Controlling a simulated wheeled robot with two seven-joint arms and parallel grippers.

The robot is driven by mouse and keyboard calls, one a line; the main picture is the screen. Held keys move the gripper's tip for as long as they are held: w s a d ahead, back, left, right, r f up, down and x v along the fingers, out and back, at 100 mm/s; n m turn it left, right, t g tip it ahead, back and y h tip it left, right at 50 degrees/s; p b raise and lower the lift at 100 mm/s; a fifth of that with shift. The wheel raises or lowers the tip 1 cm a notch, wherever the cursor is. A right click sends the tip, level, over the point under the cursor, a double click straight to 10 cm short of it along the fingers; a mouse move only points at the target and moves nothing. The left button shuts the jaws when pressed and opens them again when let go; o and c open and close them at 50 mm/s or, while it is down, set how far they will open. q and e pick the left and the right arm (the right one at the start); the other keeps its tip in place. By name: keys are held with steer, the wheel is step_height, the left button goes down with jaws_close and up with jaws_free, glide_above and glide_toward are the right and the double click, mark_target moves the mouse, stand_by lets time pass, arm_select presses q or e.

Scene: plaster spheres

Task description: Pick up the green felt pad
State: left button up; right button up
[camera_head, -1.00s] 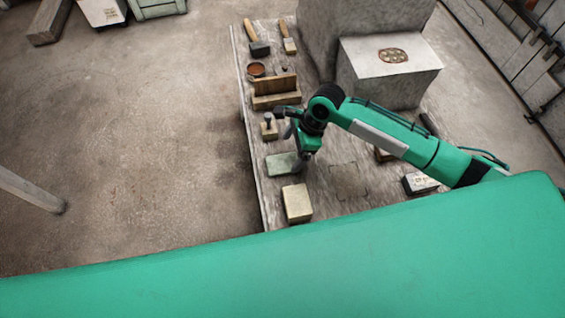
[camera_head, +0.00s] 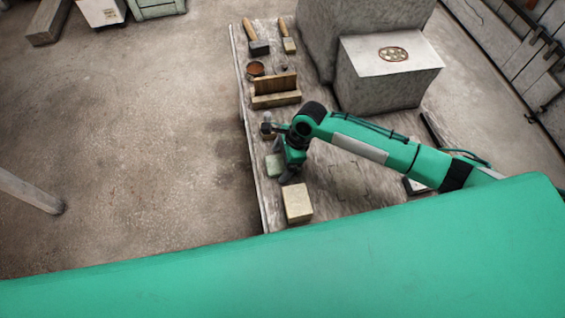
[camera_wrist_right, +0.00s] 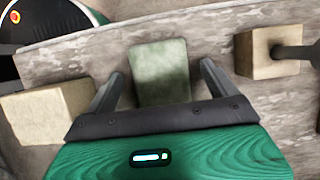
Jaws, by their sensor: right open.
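The green felt pad (camera_head: 273,165) lies flat near the left edge of the wooden table, partly hidden by my right gripper in the head view. In the right wrist view the pad (camera_wrist_right: 161,72) shows as a grey-green rectangle between the fingers, its near end hidden by the gripper body. My right gripper (camera_head: 285,176) is over the pad's right part. In the wrist view the gripper (camera_wrist_right: 160,80) is open, one finger on each side of the pad, with nothing held. I cannot tell how high the fingertips are. My left gripper is not in view.
A pale block (camera_head: 297,203) lies close in front of the pad.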

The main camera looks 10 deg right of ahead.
steer(key=shift+f+p, duration=0.1)
steer(key=shift+p, duration=0.25)
steer(key=shift+c, duration=0.2)
steer(key=c, duration=1)
